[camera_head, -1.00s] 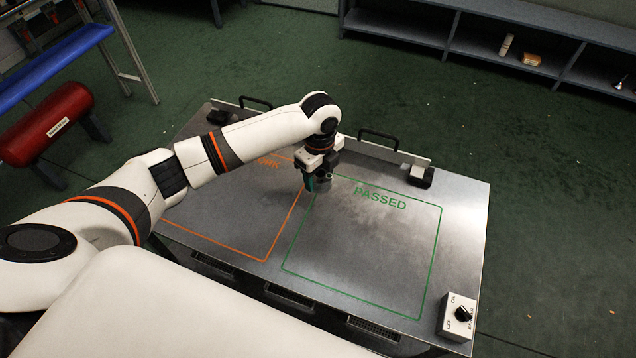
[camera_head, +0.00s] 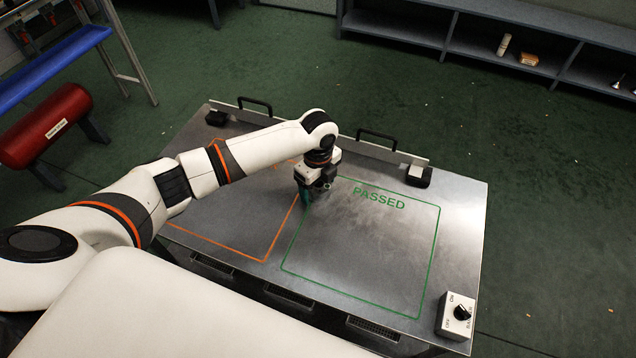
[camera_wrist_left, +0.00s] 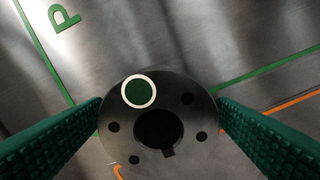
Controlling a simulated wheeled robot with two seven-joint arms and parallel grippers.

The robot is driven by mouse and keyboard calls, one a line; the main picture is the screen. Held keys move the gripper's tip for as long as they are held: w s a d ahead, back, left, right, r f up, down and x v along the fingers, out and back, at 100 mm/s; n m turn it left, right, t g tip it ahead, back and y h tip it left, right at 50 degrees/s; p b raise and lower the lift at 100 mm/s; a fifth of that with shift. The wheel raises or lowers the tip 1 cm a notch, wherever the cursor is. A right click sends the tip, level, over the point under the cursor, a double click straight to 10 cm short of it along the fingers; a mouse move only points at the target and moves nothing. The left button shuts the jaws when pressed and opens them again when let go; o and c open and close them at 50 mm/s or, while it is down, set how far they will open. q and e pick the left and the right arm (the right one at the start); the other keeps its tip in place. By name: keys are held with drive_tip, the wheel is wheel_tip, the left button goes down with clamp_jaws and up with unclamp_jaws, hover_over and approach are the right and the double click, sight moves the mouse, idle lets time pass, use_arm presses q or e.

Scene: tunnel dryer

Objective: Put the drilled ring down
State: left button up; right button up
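The drilled ring (camera_wrist_left: 183,112) shows in the left wrist view as a dark grey disc with a central keyed bore, several small holes and a white-rimmed green dot. The two green fingers of my left gripper (camera_wrist_left: 160,125) lie against its opposite sides and hold it. In the head view my left gripper (camera_head: 306,198) is low over the steel table (camera_head: 462,220), by the upper left corner of the green PASSED outline (camera_head: 436,250). The ring is hard to make out there, and I cannot tell whether it touches the table. My right gripper is not in view.
An orange outline (camera_head: 225,246) lies left of the green one. A switch box (camera_head: 457,314) sits at the table's front right corner. A raised back edge with handles (camera_head: 376,135) and dark blocks (camera_head: 418,177) runs along the far side. The PASSED area is clear.

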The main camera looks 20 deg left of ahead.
sight(318, 184)
use_arm(q)
wheel_tip(318, 184, up, 12)
drive_tip(key=shift+r, duration=0.15)
idle(0.5)
drive_tip(key=shift+s, duration=0.1)
idle(0.4)
